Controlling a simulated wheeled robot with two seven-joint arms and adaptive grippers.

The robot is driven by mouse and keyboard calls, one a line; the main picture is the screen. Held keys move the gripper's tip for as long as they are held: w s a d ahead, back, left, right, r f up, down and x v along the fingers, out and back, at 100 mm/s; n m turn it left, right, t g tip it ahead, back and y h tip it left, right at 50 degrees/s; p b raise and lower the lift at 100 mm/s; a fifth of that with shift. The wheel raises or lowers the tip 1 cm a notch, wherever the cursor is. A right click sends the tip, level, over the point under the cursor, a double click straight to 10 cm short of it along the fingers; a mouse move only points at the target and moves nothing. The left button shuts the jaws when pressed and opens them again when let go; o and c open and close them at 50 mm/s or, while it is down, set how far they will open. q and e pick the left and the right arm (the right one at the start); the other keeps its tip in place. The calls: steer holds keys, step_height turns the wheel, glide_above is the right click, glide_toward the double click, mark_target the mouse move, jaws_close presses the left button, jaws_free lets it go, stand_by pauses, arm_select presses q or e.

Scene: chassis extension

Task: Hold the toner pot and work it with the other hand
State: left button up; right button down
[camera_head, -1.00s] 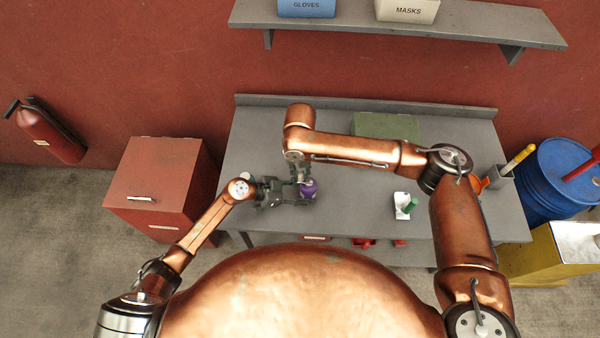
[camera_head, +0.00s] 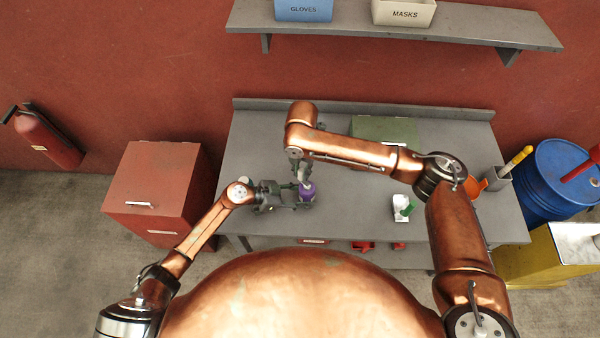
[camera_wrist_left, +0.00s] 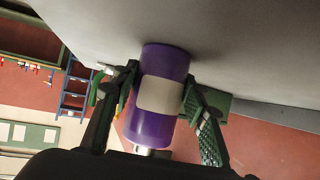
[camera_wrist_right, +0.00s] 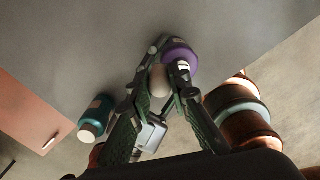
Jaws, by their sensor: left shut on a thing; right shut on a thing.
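The toner pot is a purple cylinder (camera_head: 307,192) with a cream label, over the left part of the grey bench. My left gripper (camera_head: 292,197) is shut around its side; in the left wrist view, the pot (camera_wrist_left: 152,122) sits between both fingers, with a small silvery end at the lower edge. My right gripper (camera_head: 302,178) comes down from above, at the pot's top. In the right wrist view, my right gripper (camera_wrist_right: 160,84) is shut on a pale rounded piece (camera_wrist_right: 158,79) beside the purple pot (camera_wrist_right: 182,53). I cannot tell whether this piece is joined to the pot.
A teal bottle (camera_wrist_right: 97,118) stands near the bench's left side. A green case (camera_head: 385,129) lies at the back. A white item with green (camera_head: 402,208) stands to the right of the pot. A red cabinet (camera_head: 155,185) is left of the bench and a blue drum (camera_head: 562,175) right.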

steer(key=m, duration=0.2)
steer(key=d+m, duration=0.1)
steer(key=shift+w+m, duration=0.3)
steer(key=shift+m, duration=0.1)
steer(key=s+d+m, duration=0.1)
steer(key=m, duration=0.6)
steer(key=d+m, duration=0.1)
steer(key=m, duration=0.7)
steer(key=s+d+m, duration=0.1)
steer(key=d+m, duration=0.1)
steer(key=m, duration=0.6)
steer(key=shift+s+d, duration=0.1)
steer(key=shift+s, duration=0.2)
